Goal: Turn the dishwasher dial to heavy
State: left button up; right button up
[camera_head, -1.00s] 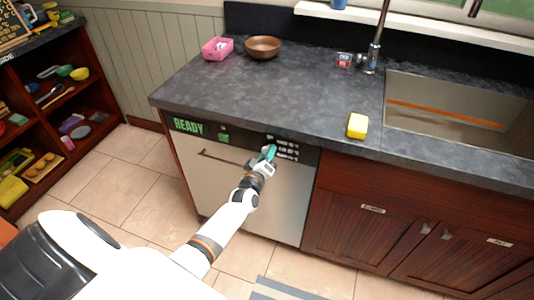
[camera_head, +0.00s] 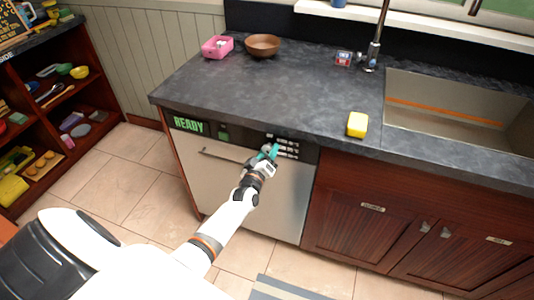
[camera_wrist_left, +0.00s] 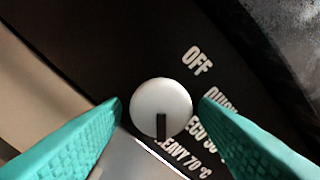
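The dishwasher (camera_head: 285,212) has a dark control panel with a green READY sign (camera_head: 188,125). In the left wrist view its round white dial (camera_wrist_left: 160,97) has a black mark pointing to the bottom of the picture, beside the HEAVY 70°C label (camera_wrist_left: 186,160). The labels OFF (camera_wrist_left: 197,60), QUICK and ECO, partly hidden by a finger, run above it. My left gripper (camera_head: 268,153) is open at the panel. Its teal fingers (camera_wrist_left: 160,103) stand on either side of the dial, with a visible gap on both sides. My right gripper is not in view.
The grey countertop (camera_head: 280,95) overhangs the panel just above my gripper. A dishwasher handle bar (camera_head: 222,157) is left of the gripper. Wooden cabinets (camera_head: 350,205) stand to the right; tiled floor is free at left.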

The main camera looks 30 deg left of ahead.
pick_arm(q)
jog(key=shift+s, duration=0.1)
jog(key=v, duration=1.1)
jog(key=shift+s+d, duration=0.2)
jog(key=shift+s, duration=0.2)
